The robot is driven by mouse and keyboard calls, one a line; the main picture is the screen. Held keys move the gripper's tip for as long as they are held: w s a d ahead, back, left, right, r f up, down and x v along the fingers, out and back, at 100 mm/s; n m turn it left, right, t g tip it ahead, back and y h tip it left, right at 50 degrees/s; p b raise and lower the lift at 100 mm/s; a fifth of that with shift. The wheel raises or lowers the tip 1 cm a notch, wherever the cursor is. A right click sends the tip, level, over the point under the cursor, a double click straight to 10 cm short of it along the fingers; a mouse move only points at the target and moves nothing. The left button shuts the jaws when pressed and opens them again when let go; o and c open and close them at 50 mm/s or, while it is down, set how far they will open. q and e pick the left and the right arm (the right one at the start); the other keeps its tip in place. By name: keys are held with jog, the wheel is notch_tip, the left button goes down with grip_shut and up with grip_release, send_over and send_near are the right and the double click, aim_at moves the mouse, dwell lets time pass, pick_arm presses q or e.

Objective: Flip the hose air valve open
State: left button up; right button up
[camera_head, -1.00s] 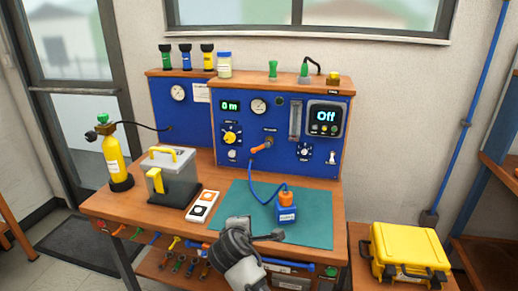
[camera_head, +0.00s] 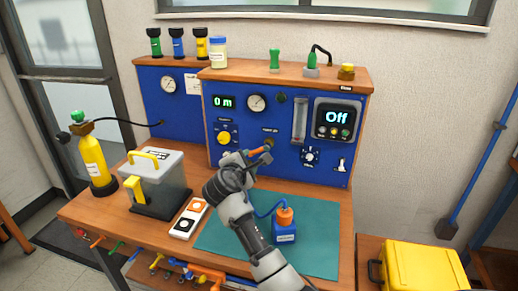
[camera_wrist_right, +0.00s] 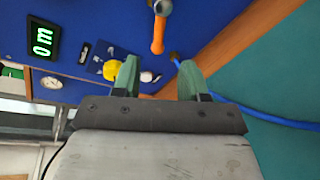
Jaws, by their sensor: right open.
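The hose air valve shows an orange lever (camera_head: 259,151) on a metal fitting low in the middle of the blue panel (camera_head: 235,165). In the right wrist view the orange lever (camera_wrist_right: 158,37) hangs from its grey fitting (camera_wrist_right: 162,7), just beyond the fingertips and in line with the gap between them. My right gripper (camera_head: 245,157) is in front of the panel beside the lever; its green-tipped fingers (camera_wrist_right: 158,68) are apart and empty. A blue hose (camera_wrist_right: 265,118) crosses the wrist view at right. My arm hides part of the hose in the head view. My left gripper is not in view.
A blue box with an orange top (camera_head: 285,225) stands on the green mat (camera_head: 318,238). A yellow knob (camera_head: 223,138) sits left of the lever.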

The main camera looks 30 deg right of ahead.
aim_at(256, 153)
jog(key=x, duration=0.9)
jog(key=shift+w+d, duration=0.1)
jog(key=shift+d, duration=0.1)
jog(key=shift+c, duration=0.4)
grip_shut()
